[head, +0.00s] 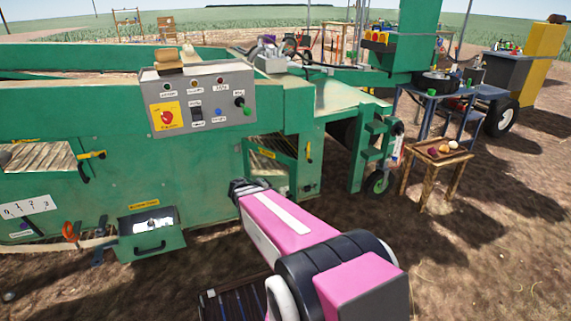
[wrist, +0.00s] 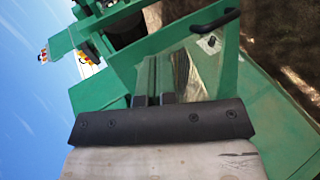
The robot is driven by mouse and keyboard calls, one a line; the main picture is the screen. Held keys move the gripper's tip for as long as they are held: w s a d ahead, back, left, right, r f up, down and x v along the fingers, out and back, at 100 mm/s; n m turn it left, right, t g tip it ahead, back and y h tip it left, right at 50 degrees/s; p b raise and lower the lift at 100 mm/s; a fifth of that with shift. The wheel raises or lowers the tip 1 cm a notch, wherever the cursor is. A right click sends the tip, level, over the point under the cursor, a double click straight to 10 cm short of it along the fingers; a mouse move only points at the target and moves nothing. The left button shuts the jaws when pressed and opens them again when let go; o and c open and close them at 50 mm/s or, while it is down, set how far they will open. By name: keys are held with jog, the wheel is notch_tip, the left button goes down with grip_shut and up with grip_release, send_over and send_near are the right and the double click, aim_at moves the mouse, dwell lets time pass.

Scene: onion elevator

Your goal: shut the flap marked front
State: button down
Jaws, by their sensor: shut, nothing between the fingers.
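A second opening (head: 38,157) with a yellow latch (head: 91,154) is at the left. The labels are too small to read, so I cannot tell which flap is marked front. In the wrist view a green panel with a black bar handle (wrist: 214,20) lies ahead of my gripper (wrist: 153,100), whose fingers are shut and empty. Contact with the panel cannot be told. In the head view my arm hides the fingers.
A grey control panel (head: 200,103) sits above. A green box (head: 150,233) with a black handle juts from the machine at lower left. A wooden stool (head: 436,155) with onions and a blue table (head: 450,90) stand at right.

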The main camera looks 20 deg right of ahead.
jog(key=w+r+n+t+h, duration=0.3)
jog(key=w+t, duration=0.1)
jog(key=w, duration=0.2)
jog(key=t, duration=0.1)
send_near(289, 160)
jog(key=shift+h, duration=0.4)
jog(key=x, duration=0.6)
jog(key=shift+w+a+f, duration=0.1)
jog(key=shift+f, duration=0.3)
jog(key=shift+x, duration=0.8)
